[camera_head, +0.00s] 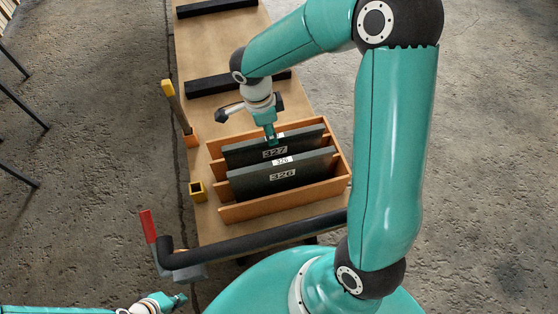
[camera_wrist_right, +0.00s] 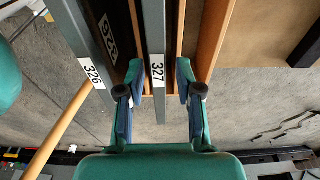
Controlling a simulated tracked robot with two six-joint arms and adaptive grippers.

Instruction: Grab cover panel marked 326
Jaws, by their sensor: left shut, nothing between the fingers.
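Cover panel 326 (camera_head: 304,172) is a dark grey board standing in the front part of an orange wooden rack (camera_head: 285,204). Its label also shows on the panel's top edge. Panel 327 (camera_head: 245,155) stands behind it in the same rack. My right gripper (camera_head: 271,139) is over the top edge of panel 327. In the right wrist view my right gripper (camera_wrist_right: 159,72) is open, its fingers on either side of panel 327 (camera_wrist_right: 155,40) with gaps. Panel 326 (camera_wrist_right: 85,50) lies outside the fingers, to the left. My left gripper (camera_head: 181,299) is shut and empty at the lower left.
The rack stands on a wooden bench (camera_head: 225,115). A black padded bar (camera_head: 250,241) crosses the front. A black bar (camera_head: 215,85) lies behind.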

